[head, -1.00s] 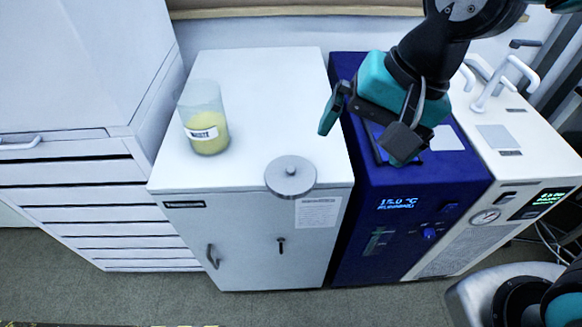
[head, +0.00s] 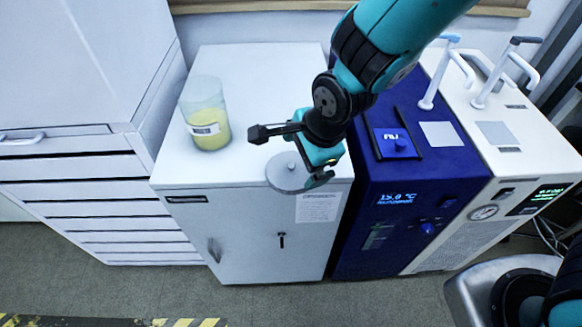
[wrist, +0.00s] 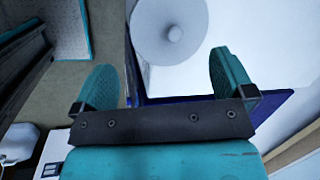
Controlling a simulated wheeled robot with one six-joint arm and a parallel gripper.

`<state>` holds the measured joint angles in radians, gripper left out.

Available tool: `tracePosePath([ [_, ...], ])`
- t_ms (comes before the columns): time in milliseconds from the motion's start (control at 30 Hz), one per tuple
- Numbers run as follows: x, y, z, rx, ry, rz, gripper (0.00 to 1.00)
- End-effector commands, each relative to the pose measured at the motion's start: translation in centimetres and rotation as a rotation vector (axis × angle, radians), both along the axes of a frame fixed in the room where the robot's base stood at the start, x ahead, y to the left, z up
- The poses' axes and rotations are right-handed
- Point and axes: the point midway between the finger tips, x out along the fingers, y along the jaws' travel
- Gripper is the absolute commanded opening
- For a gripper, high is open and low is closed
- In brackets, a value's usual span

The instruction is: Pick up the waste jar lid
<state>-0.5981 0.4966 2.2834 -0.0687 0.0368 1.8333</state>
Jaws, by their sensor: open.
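The waste jar lid (head: 284,174) is a flat grey disc with a small knob. It lies at the front right edge of the white cabinet top, partly covered by my gripper in the head view. The lid (wrist: 160,22) with its knob shows at the top of the wrist view, ahead of and between the fingers, apart from them. My gripper (wrist: 165,80) is open and empty. In the head view my gripper (head: 318,178) is over the right part of the lid. The waste jar (head: 206,115), clear with yellow content and a label, stands upright at the cabinet's left.
The white cabinet (head: 250,80) has free room on its top behind the lid. A blue chiller (head: 420,180) stands close on the right, with a cream instrument (head: 510,140) and white taps beyond it. A drawer unit (head: 80,190) is on the left.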

Motion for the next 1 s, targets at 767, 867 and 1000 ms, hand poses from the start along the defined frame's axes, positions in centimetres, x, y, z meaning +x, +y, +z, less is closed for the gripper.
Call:
tracePosePath([
  [767,1.2,1.2,-6.8,0.001,-0.001,0.001,1.0],
  [867,1.2,1.2,-6.7,0.001,-0.002,0.001,1.0],
  [1000,1.2,1.2,-6.7,0.001,-0.001,0.001,0.77],
])
